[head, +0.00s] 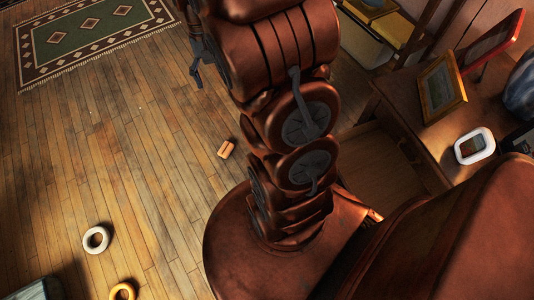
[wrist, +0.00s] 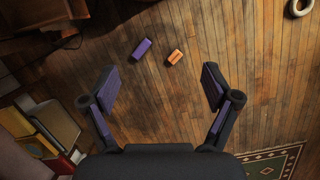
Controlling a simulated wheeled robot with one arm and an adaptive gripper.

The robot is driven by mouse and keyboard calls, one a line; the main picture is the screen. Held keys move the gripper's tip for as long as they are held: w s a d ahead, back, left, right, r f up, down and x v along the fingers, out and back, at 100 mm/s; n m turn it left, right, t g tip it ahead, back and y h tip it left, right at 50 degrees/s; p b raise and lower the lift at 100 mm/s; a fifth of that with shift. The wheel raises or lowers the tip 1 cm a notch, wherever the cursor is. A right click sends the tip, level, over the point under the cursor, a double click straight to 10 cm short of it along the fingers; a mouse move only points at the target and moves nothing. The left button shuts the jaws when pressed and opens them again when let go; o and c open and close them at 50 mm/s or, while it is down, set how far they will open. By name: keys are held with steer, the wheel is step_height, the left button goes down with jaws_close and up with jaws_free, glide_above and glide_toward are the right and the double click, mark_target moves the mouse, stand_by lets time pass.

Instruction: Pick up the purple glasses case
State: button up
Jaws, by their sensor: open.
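The purple glasses case (wrist: 142,48) lies on the wooden floor in the wrist view, a small oblong slightly left of the picture's middle. It does not show in the head view, where my arm covers much of the floor. My gripper (wrist: 161,82) is open and empty, its two fingers spread wide. The case appears beyond the fingertips in the wrist view, apart from them, with bare floor around it. In the head view, only part of my gripper (head: 197,62) shows at the left of my upper arm.
A small orange block (wrist: 175,57) lies just right of the case; it also shows in the head view (head: 226,149). A white ring (head: 96,240) and an orange ring (head: 122,291) lie on the floor. A desk (head: 425,140) holds picture frames. A green rug (head: 90,35) lies far left.

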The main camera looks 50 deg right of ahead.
steer(key=w+d+f+m+b, duration=0.15)
steer(key=d+f+b, duration=0.3)
steer(key=f, duration=0.45)
steer(key=w+d+f+m+y+b, duration=0.15)
steer(key=d+f+b, duration=0.3)
steer(key=f, duration=0.55)
steer(key=w+d+f+m+b, duration=0.1)
steer(key=w+d+f+b, duration=0.2)
steer(key=d+f, duration=0.45)
steer(key=s+d+f+m+b, duration=0.1)
steer(key=d+f+b, duration=0.2)
steer(key=f, duration=0.9)
steer(key=s+d+f+m+t+y+b, duration=0.1)
steer(key=f+b, duration=0.5)
steer(key=f, duration=0.7)
steer(key=s+d+f+m+y+b, duration=0.1)
steer(key=d+f+b, duration=0.4)
steer(key=f, duration=0.8)
steer(key=shift+m, duration=0.7)
steer(key=shift+f+b, duration=0.35)
steer(key=shift+f, duration=0.35)
steer(key=b+x, duration=0.3)
steer(key=x, duration=0.3)
steer(key=shift+w+b, duration=0.1)
steer(key=shift+b, duration=0.3)
steer(key=shift+a+f, duration=0.3)
steer(key=shift+f, duration=0.2)
